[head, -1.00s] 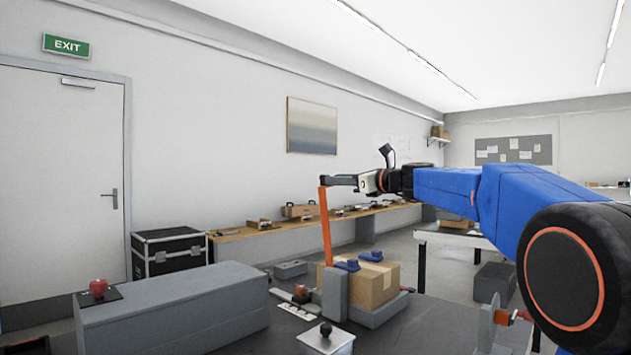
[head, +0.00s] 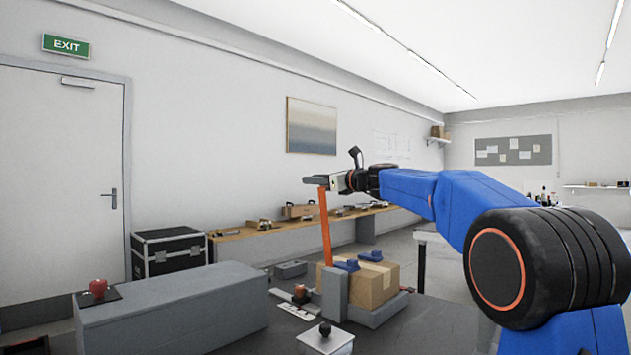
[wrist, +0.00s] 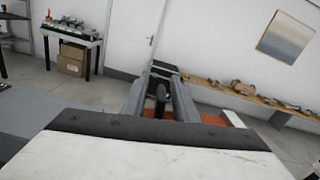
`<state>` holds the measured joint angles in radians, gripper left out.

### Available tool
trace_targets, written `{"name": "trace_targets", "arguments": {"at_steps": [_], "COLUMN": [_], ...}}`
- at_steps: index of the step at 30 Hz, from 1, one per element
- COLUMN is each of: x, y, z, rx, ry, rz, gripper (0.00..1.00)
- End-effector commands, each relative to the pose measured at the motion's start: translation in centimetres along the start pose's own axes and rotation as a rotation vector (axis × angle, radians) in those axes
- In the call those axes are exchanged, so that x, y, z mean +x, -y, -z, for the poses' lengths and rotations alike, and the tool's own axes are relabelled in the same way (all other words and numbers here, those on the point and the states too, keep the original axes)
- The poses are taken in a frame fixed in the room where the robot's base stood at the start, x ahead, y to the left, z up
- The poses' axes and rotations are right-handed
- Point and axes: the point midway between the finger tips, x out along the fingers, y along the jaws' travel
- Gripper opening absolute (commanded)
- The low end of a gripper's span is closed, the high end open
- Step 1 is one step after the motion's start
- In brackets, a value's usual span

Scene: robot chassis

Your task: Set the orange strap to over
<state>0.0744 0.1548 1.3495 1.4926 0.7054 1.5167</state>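The orange strap (head: 325,228) stands almost upright behind the grey block beside a cardboard box (head: 372,285). My gripper (head: 312,180) is level at the strap's top end and its fingers reach a little left of it. From this view I cannot tell whether they touch. In the wrist view, the gripper's two grey fingers (wrist: 162,78) point away from the camera, with orange (wrist: 212,120) showing behind and beside them. A dark part lies between the fingers, and whether their tips meet is unclear. The strap's lower end is hidden by the grey block (head: 335,293).
Two blue pieces (head: 346,265) sit on the box. A long grey block (head: 175,310) with a red object (head: 98,287) fills the left. The space above the table, left of the strap, is clear.

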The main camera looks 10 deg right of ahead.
Motion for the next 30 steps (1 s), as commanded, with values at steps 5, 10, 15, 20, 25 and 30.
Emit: {"name": "trace_targets", "arguments": {"at_steps": [5,10,15,20,25,30], "x": [-0.02,-0.03,-0.03,-0.04,-0.04,-0.04], "y": [0.0,0.0,0.0,0.0,0.01,0.01], "z": [0.0,0.0,-0.01,-0.01,0.0,0.0], "rx": [0.0,0.0,0.0,0.0,0.0,0.0], "ry": [0.0,0.0,0.0,0.0,0.0,0.0], "rz": [0.0,0.0,0.0,0.0,0.0,0.0], "gripper": [0.0,0.0,0.0,0.0,0.0,0.0]}}
